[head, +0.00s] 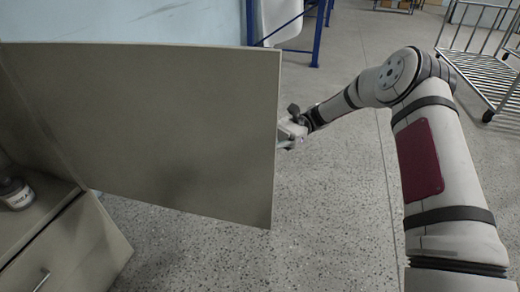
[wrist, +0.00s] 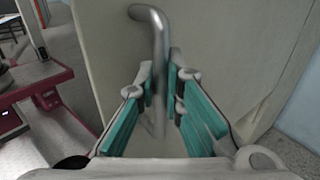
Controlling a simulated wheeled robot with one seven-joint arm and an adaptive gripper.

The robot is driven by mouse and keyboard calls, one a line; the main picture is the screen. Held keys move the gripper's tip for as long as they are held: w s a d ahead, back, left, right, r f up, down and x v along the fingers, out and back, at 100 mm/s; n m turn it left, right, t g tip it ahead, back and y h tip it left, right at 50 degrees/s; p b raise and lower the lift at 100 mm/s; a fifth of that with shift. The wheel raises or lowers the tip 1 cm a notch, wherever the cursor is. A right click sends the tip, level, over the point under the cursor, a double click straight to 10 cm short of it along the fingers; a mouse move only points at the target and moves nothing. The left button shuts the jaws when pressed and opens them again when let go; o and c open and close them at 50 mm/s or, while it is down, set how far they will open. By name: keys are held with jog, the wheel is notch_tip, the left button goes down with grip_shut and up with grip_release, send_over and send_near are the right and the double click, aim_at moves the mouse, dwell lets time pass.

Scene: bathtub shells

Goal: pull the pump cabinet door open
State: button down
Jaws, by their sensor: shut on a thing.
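The grey-beige cabinet door (head: 150,125) stands swung well out from the cabinet (head: 35,225) at the left of the head view, with the interior partly showing. My gripper (head: 289,133) is at the door's free edge, with its fingers mostly hidden behind the panel there. In the wrist view the door's face (wrist: 225,45) fills much of the background. A bent metal bar handle (wrist: 158,42) runs down from it between the teal-padded fingers. My gripper (wrist: 165,78) is shut on this handle. The handle is hidden behind the door in the head view.
A front with a small metal handle (head: 41,280) is below. A metal cart (head: 490,70) stands at the upper right, and a blue frame (head: 318,35) behind. The speckled floor (head: 330,220) between is clear.

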jog(key=shift+d+f, duration=0.1)
jog(key=shift+d, duration=0.25)
jog(key=c, duration=2)
grip_release()
jog(key=shift+o, duration=0.2)
jog(key=shift+a, duration=0.1)
jog(key=v, duration=1.2)
